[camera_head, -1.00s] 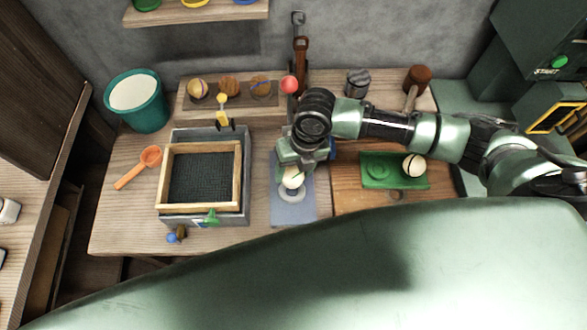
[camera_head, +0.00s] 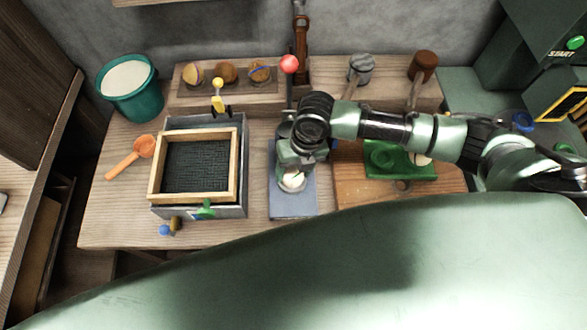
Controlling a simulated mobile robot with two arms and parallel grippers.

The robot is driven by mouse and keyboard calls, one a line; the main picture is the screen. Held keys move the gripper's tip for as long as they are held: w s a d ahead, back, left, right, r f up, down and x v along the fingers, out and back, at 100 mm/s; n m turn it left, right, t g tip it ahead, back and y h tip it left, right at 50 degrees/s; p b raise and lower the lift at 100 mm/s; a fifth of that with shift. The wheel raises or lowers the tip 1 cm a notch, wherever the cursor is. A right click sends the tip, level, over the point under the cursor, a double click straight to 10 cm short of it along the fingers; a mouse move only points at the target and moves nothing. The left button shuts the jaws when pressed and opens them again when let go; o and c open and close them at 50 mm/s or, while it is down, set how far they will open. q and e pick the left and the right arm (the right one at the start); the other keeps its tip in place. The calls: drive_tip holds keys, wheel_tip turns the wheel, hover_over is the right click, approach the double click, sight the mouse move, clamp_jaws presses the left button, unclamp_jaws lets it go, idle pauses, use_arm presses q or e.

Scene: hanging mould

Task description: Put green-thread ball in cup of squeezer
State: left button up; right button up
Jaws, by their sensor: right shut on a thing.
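The squeezer has a blue-grey base plate (camera_head: 292,207) and a lever with a red knob (camera_head: 289,64) behind. Its pale round cup lies on the plate, mostly covered by the ball and gripper. My right gripper (camera_head: 293,174) points down over the cup, shut on a pale ball (camera_head: 292,182). The ball is at the cup; I cannot tell whether it touches the bottom. Its thread colour is hidden. My left gripper is not in view.
A wood-framed mesh screen (camera_head: 195,167) stands left of the squeezer, with an orange scoop (camera_head: 122,165) and teal bucket (camera_head: 135,95) beyond. Brown balls (camera_head: 226,71) sit in a rack behind. Mallets (camera_head: 423,66) stand at back right.

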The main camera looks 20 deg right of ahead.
drive_tip(key=shift+f, duration=0.1)
drive_tip(key=o, duration=1.6)
drive_tip(key=shift+d+r, duration=0.25)
drive_tip(key=shift+r, duration=1.05)
drive_tip(key=shift+d+r, duration=0.25)
drive_tip(key=shift+r, duration=1)
drive_tip(key=shift+d+r, duration=0.25)
drive_tip(key=shift+r, duration=1.05)
